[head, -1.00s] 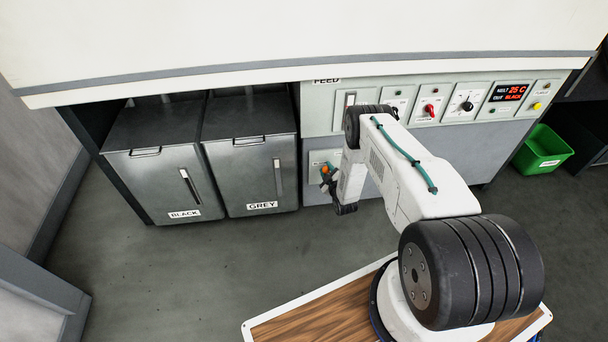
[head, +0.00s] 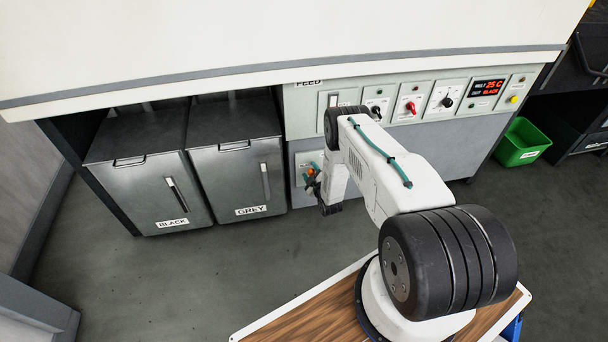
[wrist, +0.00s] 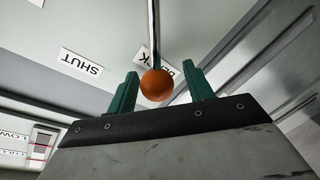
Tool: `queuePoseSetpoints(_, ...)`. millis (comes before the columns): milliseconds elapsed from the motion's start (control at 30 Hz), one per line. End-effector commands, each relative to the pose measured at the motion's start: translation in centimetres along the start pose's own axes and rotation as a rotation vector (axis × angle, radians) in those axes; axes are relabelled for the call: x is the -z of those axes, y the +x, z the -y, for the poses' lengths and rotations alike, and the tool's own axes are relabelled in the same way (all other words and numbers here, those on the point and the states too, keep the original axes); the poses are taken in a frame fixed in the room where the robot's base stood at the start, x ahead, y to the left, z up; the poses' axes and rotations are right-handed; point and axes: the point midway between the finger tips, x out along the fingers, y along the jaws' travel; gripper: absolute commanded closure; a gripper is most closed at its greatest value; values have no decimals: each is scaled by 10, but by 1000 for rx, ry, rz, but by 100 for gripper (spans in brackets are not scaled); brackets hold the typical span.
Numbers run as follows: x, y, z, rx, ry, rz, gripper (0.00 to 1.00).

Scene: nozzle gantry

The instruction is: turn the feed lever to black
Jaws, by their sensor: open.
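The feed lever is a thin rod ending in an orange ball knob (wrist: 157,84); the knob also shows small in the head view (head: 311,172), on the lower panel right of the hoppers. My gripper (wrist: 162,88) is open, its two green fingers on either side of the knob, with a gap visible to each. Whether either finger touches it cannot be told. Beyond the knob are a SHUT label (wrist: 81,66) and, by the rod, a partly hidden label ending in K (wrist: 158,62). The rod passes over or beside that second label.
The BLACK hopper (head: 150,190) and GREY hopper (head: 236,165) stand left of the lever panel. A control panel (head: 425,100) with knobs and a red display runs above and right. A green bin (head: 522,143) stands far right. The floor in front is clear.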

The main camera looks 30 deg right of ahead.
Motion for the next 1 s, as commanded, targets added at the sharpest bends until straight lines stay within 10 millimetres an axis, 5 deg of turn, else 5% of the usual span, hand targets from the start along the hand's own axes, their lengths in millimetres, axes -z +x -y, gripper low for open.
queuePoseSetpoints(500, 3, -68, 2, 3, -1, -3, 48)
queuePoseSetpoints(1000, 4, -72, 3, 4, -1, -5, 48)
